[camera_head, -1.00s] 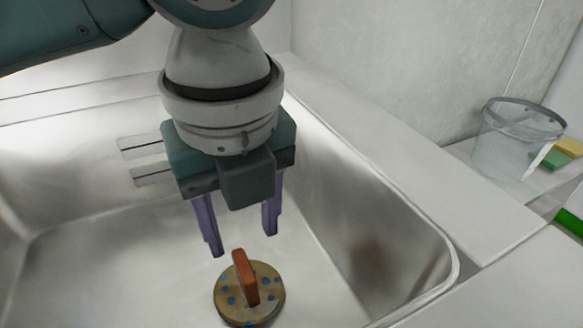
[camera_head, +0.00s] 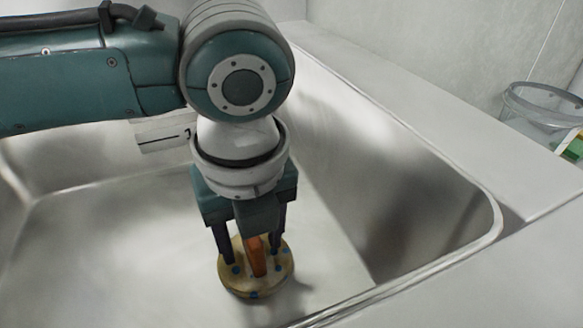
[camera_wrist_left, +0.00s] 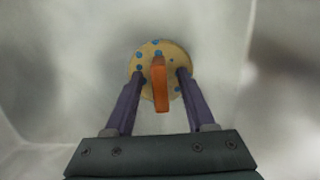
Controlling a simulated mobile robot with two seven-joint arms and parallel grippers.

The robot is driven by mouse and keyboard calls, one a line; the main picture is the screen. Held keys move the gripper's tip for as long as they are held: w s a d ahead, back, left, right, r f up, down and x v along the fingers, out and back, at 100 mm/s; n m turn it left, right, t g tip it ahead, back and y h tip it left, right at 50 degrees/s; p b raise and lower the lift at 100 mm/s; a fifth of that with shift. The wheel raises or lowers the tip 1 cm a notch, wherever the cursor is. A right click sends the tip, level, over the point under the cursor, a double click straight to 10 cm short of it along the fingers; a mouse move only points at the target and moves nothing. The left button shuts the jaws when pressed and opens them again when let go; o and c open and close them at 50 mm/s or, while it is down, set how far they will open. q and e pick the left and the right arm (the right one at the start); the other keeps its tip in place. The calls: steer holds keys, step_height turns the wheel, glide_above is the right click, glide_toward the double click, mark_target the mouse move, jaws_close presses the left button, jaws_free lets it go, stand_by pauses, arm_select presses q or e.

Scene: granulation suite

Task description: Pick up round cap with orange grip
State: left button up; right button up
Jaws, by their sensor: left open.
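The round cap (camera_head: 254,290) is a tan disc with blue dots, lying on the floor of the metal sink. Its upright orange grip (camera_head: 257,257) stands in the middle. My left gripper (camera_head: 252,258) is open above the cap, with one finger on each side of the orange grip. In the left wrist view, the cap (camera_wrist_left: 150,50) shows beyond the fingertips, and the orange grip (camera_wrist_left: 160,86) stands between the two fingers (camera_wrist_left: 161,74) with gaps on both sides. Whether the fingertips touch the disc is not clear. My right gripper is not in view.
The steel sink's rim (camera_head: 485,240) runs along the right side and front, close to the cap. A clear bucket (camera_head: 535,105) stands on the counter at the right. The sink floor left of the cap is bare.

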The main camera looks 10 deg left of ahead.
arm_select(q)
steer(key=shift+c, duration=0.3)
jaws_close()
stand_by(1.0)
